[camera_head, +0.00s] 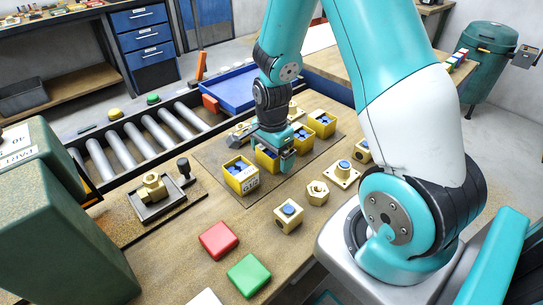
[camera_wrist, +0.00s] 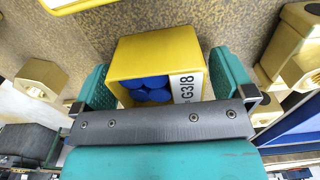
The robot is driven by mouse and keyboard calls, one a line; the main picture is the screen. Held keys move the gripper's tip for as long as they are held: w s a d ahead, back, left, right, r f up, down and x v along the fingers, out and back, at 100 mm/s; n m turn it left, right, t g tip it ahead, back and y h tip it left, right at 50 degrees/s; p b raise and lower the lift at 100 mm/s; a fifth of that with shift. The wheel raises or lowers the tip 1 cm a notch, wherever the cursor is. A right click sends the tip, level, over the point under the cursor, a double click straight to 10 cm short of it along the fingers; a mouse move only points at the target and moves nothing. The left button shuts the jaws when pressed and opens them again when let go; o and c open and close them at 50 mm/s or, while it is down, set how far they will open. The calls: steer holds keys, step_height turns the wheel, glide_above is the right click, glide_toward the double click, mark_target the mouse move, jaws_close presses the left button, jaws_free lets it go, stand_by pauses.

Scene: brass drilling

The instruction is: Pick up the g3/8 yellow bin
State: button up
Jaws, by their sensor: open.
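The G3/8 yellow bin (camera_wrist: 160,50) shows in the wrist view with blue round pieces inside and a white label on its right. My gripper (camera_wrist: 163,85) is open, with one teal finger on each side of this bin. The fingers look very close to its walls; I cannot tell whether they touch. In the head view my gripper (camera_head: 274,148) is down at a yellow bin (camera_head: 266,160) in the row, partly hiding it.
Another labelled yellow bin (camera_head: 241,177) stands just left, and more yellow bins (camera_head: 322,125) stand right. Brass blocks (camera_head: 289,216) and a hex nut (camera_head: 317,192) lie in front. A roller conveyor (camera_head: 145,138) and blue tray (camera_head: 235,90) are behind.

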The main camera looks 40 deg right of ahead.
steer(key=shift+f, duration=0.3)
steer(key=c, duration=1)
steer(key=shift+o, duration=0.2)
steer(key=shift+r, duration=0.1)
